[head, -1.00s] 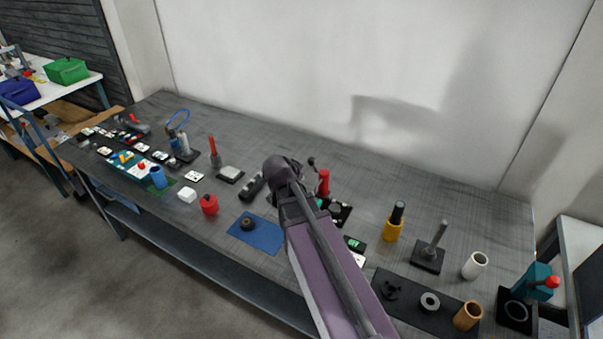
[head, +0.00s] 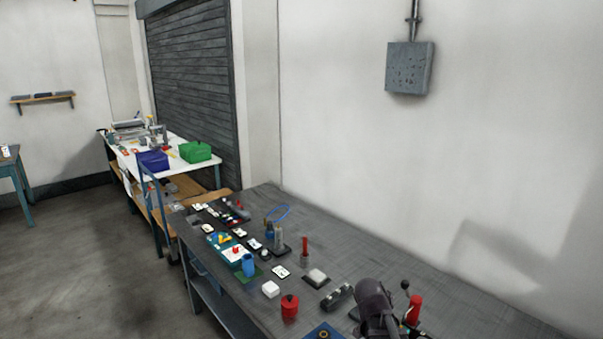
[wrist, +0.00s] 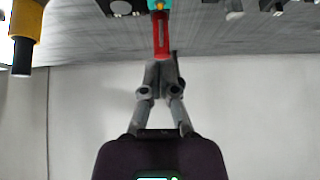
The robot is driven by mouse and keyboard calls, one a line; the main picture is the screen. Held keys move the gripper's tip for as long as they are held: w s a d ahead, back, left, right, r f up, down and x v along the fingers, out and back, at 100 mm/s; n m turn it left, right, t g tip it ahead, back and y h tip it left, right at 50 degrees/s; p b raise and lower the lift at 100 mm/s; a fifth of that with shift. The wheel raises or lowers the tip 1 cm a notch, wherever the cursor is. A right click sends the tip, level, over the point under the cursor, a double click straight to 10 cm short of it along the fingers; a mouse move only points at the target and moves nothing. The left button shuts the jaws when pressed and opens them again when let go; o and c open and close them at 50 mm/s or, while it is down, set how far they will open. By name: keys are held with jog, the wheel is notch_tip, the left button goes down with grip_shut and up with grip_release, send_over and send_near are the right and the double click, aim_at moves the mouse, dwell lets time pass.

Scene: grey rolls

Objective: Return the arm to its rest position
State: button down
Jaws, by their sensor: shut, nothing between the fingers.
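My gripper (wrist: 163,62) shows in the wrist view with its grey fingers together and nothing between them. A red upright object with a teal part (wrist: 161,38) appears just past the fingertips; whether they touch it cannot be told. In the head view a dark purple part of my arm (head: 374,304) is at the lower edge, above the workbench (head: 245,205). The fingers cannot be made out there. The red-handled object (head: 413,309) stands right beside my arm in that view.
Small tools and parts lie along the bench, among them a red canister (head: 290,307), a white block (head: 270,289) and a blue cup (head: 248,265). The wall rises behind. In the wrist view a yellow holder with a black piece (wrist: 24,40) is at upper left.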

jog(key=s+a+f+n+g+y, duration=0.1)
jog(key=s+a+n+g+y, duration=0.1)
jog(key=s+a+n, duration=0.2)
jog(key=s+a+f+n+g+y, duration=0.2)
jog(key=s+a+n+g+y, duration=0.1)
jog(key=s, duration=0.5)
jog(key=a+n, duration=0.1)
jog(key=n, duration=0.1)
jog(key=shift+f+n, duration=0.3)
jog(key=shift+n, duration=0.1)
dwell(0.6)
jog(key=w+d+r+m+p, duration=0.4)
jog(key=w+d+r+p, duration=0.1)
jog(key=w+d, duration=0.3)
jog(key=w+d+r+m+p, duration=0.4)
jog(key=w+d, duration=0.4)
jog(key=w, duration=0.3)
jog(key=w+d+r+m+y+p, duration=0.1)
jog(key=w+d+r+m+p, duration=0.3)
jog(key=w+d, duration=0.4)
jog(key=shift+w+d+r+p, duration=0.25)
jog(key=shift+w+r+p, duration=0.4)
jog(key=shift+r+p, duration=0.2)
jog(key=shift+f, duration=0.1)
